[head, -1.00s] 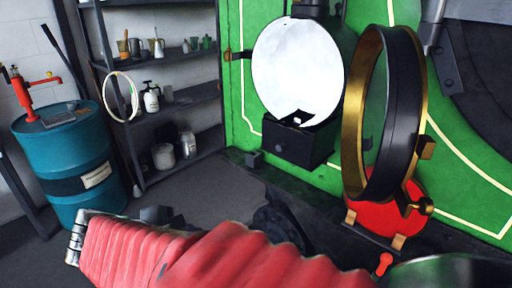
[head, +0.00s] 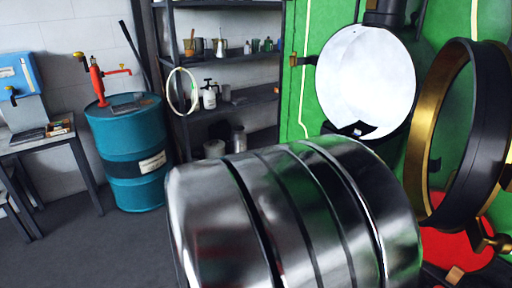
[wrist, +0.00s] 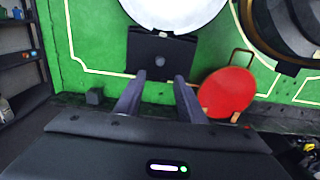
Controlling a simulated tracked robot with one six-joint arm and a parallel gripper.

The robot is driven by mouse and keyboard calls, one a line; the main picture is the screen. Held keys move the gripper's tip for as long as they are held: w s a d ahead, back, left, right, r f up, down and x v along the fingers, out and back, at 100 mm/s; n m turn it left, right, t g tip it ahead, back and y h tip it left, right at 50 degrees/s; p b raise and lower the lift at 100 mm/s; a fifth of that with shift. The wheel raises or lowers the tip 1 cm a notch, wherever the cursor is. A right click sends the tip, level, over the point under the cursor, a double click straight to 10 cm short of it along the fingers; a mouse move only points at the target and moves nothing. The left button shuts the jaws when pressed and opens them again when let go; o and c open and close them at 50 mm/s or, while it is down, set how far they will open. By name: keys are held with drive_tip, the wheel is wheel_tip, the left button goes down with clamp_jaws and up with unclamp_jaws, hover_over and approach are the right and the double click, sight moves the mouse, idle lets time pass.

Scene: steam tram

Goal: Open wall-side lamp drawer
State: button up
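The wall-side lamp drawer (wrist: 158,50) shows in the wrist view as a black box front with a small round knob, below the white round reflector (wrist: 175,12). Its front looks flush, with no gap that I can make out. My gripper (wrist: 160,77) is open and empty, its two dark fingers spread below the knob in the picture and pointing towards the drawer. I see no contact. In the head view my silver arm hides most of the box; the reflector (head: 364,82) shows above it.
The open brass-rimmed lamp door (head: 455,135) stands at the right. A red disc (wrist: 227,92) lies right of the fingers in the wrist view. A teal drum (head: 128,150), shelves (head: 235,102) and a side table (head: 40,140) stand at the left. Floor before them is clear.

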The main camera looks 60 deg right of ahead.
drive_tip(key=shift+d, duration=0.1)
drive_tip(key=x, duration=1.3)
drive_tip(key=shift+s+d, duration=0.2)
idle(0.3)
clamp_jaws()
idle(0.4)
